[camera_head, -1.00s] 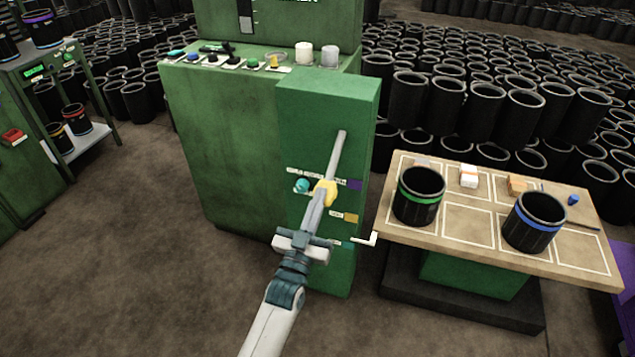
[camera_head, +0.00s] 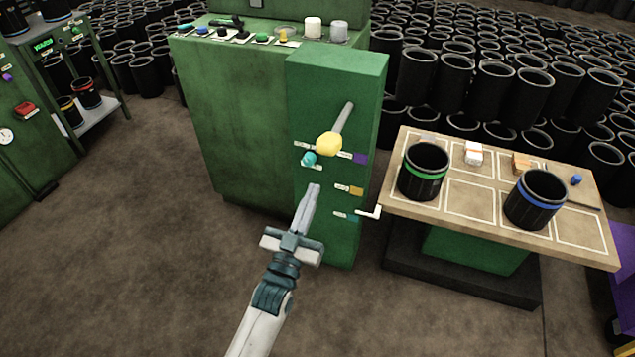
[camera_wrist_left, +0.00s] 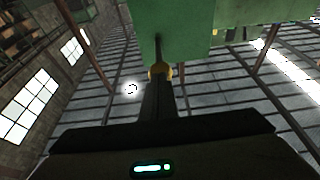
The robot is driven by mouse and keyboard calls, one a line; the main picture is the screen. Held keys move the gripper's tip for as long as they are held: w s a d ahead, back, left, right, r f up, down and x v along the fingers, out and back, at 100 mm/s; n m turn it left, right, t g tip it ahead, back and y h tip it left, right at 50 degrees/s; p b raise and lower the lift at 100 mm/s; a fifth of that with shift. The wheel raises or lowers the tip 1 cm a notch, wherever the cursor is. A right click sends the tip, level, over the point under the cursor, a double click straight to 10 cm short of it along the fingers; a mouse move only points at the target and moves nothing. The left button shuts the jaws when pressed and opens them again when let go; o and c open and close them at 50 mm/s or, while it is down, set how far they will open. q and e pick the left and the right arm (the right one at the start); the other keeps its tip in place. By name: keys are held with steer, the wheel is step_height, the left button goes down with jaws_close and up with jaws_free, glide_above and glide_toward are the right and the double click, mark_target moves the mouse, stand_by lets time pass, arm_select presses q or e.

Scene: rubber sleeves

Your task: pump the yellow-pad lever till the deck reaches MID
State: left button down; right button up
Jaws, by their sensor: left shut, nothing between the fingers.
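The yellow pad (camera_head: 329,144) is on the end of a grey lever (camera_head: 345,118) that comes out of the green column (camera_head: 337,78). My left gripper (camera_head: 314,188) is shut and empty, below the pad and apart from it in the head view. In the left wrist view the pad (camera_wrist_left: 160,71) shows just past my fingertips. The column bears a purple mark (camera_head: 360,158), an orange mark (camera_head: 355,190) and a teal mark (camera_head: 352,217); their lettering is too small to read. The deck (camera_head: 465,222) has a white pointer (camera_head: 371,212) level with about the teal mark.
A teal knob (camera_head: 309,158) sits on the column, left below the pad. A green-banded sleeve (camera_head: 423,172) and a blue-banded sleeve (camera_head: 535,200) stand on the deck. A green cabinet (camera_head: 240,125) stands to the left. The floor in front is clear.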

arm_select(q)
steer(key=shift+v, duration=0.85)
steer(key=shift+r, duration=0.1)
